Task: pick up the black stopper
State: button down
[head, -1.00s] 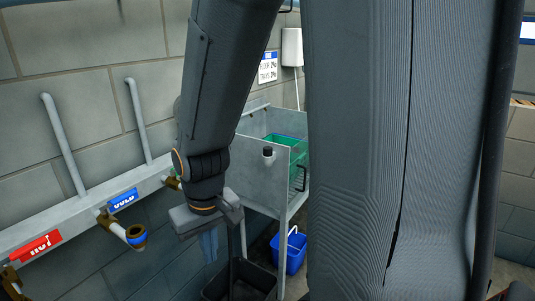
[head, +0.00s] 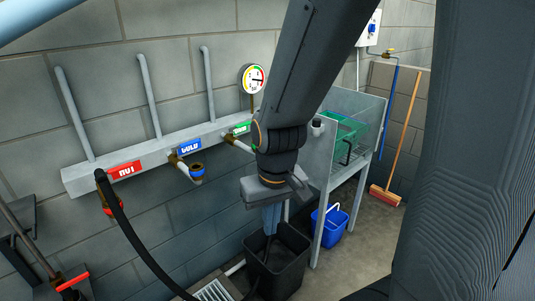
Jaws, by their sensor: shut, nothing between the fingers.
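A small black stopper (head: 317,123) shows on the near side panel of the metal sink stand, just right of my arm's wrist; its lower part looks pale. My gripper (head: 271,218) points down, with blue-grey fingers shut and empty. In the picture it is below and left of the stopper, apart from it, in front of the wall and above the black bin. My forearm passes close beside the stopper in the view. How far the gripper is from the stopper in depth I cannot tell.
The metal stand (head: 350,166) holds a green crate (head: 345,133). A black bin (head: 284,270) and a blue bucket (head: 331,224) stand on the floor. A pipe rail with labelled taps (head: 195,172) runs along the wall. A black hose (head: 135,243) hangs left. A broom (head: 402,135) leans at right.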

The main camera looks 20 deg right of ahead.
aim_at(317, 122)
jog(key=u, duration=0.2)
jog(key=i, duration=0.35)
jog(key=z, duration=0.15)
jog(key=k, duration=0.55)
jog(key=z, duration=0.85)
jog(key=i, duration=0.5)
jog(key=z, duration=1.95)
jog(key=i, duration=1.25)
